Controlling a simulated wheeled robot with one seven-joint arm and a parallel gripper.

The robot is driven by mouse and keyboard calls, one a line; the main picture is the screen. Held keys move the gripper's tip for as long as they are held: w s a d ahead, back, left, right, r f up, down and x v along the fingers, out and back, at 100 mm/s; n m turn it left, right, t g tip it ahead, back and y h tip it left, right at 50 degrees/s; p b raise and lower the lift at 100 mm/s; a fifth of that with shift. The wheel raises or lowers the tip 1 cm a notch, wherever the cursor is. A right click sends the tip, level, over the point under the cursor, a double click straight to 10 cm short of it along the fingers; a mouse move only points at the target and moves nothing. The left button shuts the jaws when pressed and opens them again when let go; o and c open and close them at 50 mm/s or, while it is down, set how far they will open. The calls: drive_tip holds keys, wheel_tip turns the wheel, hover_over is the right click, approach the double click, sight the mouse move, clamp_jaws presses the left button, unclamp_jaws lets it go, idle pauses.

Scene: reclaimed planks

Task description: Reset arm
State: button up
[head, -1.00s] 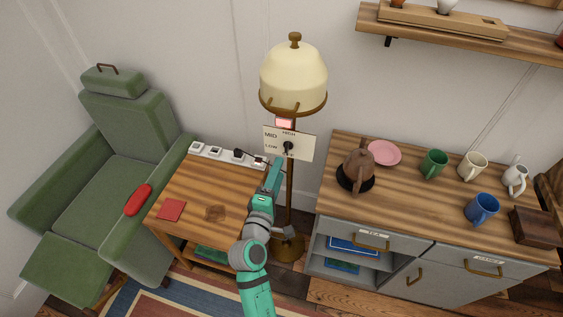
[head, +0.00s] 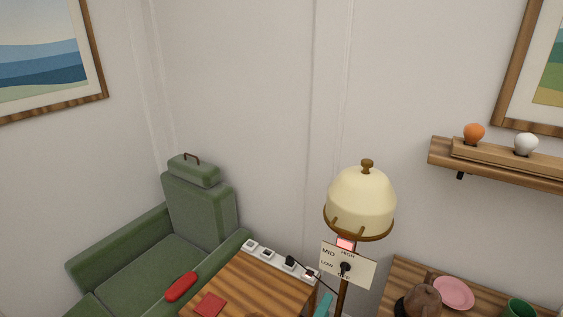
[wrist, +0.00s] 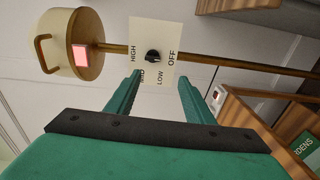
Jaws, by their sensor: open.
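My gripper (wrist: 158,84) is open and empty in the wrist view, its two green fingers spread apart. Ahead of it is a cream switch plate (wrist: 163,35) marked HIGH, MID, LOW and OFF, with a black knob (wrist: 153,57). The knob is not between the fingers. The plate is on the floor lamp, whose cream shade (head: 362,200) also shows in the head view. A pinkish-red light (head: 346,244) glows under the shade. In the head view only a small green piece of my arm shows at the bottom edge; the rest is out of frame.
A wooden side table (head: 260,287) with a white power strip (head: 270,254) stands left of the lamp, beside a green armchair (head: 200,215). At the right are a cabinet top (head: 405,272) with a brown teapot (head: 423,301) and a wall shelf (head: 500,172). A cord runs near the lamp pole.

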drive_tip(key=s+a+f+m+y, duration=0.2)
drive_tip(key=s+a+f+y, duration=0.25)
drive_tip(key=s, duration=0.35)
drive_tip(key=s+a+f+m+y, duration=0.1)
drive_tip(key=s+a+f+y, duration=0.2)
drive_tip(key=s+a+f, duration=0.45)
drive_tip(key=s+r+m+y, duration=0.1)
drive_tip(key=s+r+m, duration=0.2)
drive_tip(key=s, duration=0.7)
drive_tip(key=s+a+r+m+y, duration=0.1)
drive_tip(key=s+r+m, duration=0.2)
drive_tip(key=s, duration=0.6)
drive_tip(key=shift+s+r+m, duration=0.25)
drive_tip(key=shift+s+m, duration=0.15)
drive_tip(key=shift+m, duration=0.8)
drive_tip(key=shift+w+a, duration=0.1)
